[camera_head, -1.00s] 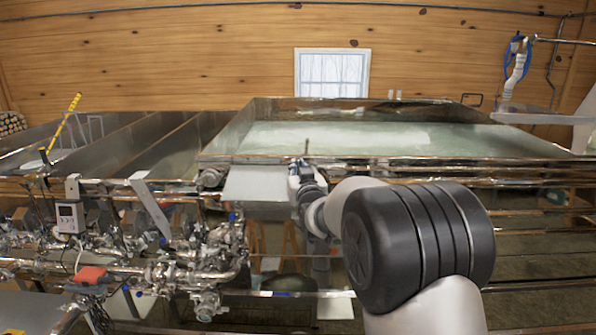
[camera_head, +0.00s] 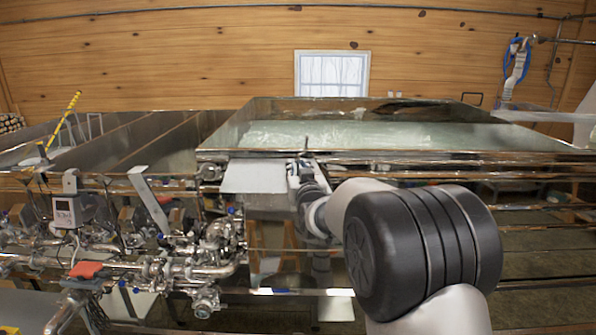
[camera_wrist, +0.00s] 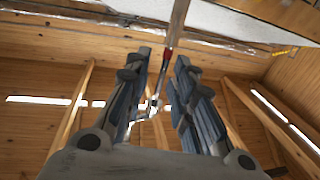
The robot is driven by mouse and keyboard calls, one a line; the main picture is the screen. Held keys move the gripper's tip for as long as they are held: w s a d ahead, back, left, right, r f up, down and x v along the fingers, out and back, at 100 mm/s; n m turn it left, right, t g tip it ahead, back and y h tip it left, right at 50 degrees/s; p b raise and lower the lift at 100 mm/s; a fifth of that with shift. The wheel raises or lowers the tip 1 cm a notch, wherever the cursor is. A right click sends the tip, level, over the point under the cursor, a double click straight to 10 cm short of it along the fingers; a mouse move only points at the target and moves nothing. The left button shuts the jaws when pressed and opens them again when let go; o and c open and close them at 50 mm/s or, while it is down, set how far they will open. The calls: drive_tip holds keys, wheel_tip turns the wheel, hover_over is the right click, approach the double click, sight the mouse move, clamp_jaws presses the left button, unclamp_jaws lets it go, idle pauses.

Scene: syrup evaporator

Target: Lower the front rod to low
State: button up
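My gripper (camera_wrist: 163,62) is open, with its two dark fingers apart in the wrist view. A thin metal rod (camera_wrist: 156,88) with a red section shows in the gap between the fingers; I cannot tell whether it touches either one. In the head view my gripper (camera_head: 298,170) is at the front edge of the large pan, beside a pale flat panel. A thin dark upright rod (camera_head: 306,145) shows just above it. I cannot tell for sure which one is the front rod, or its height setting. My own arm hides part of the pan front.
The large steel pan (camera_head: 420,153) holds pale liquid. Narrower pan channels lie to its left, with a yellow stick (camera_head: 64,120) standing there. Pipes and valves (camera_head: 200,265) crowd the lower left. The pale panel (camera_head: 252,177) is close to my gripper. Rails run along the pan front.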

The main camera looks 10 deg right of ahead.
drive_tip(key=shift+w, duration=0.15)
drive_tip(key=s, duration=1.2)
drive_tip(key=s+f+g+b, duration=0.6)
drive_tip(key=s+f+b, duration=0.5)
drive_tip(key=s+f, duration=0.6)
drive_tip(key=s+f+g+b, duration=0.7)
drive_tip(key=s+f+b, duration=0.5)
drive_tip(key=s+f, duration=0.6)
drive_tip(key=s, duration=0.6)
drive_tip(key=shift+b, duration=0.3)
drive_tip(key=shift+o, duration=0.3)
drive_tip(key=shift+s, duration=0.1)
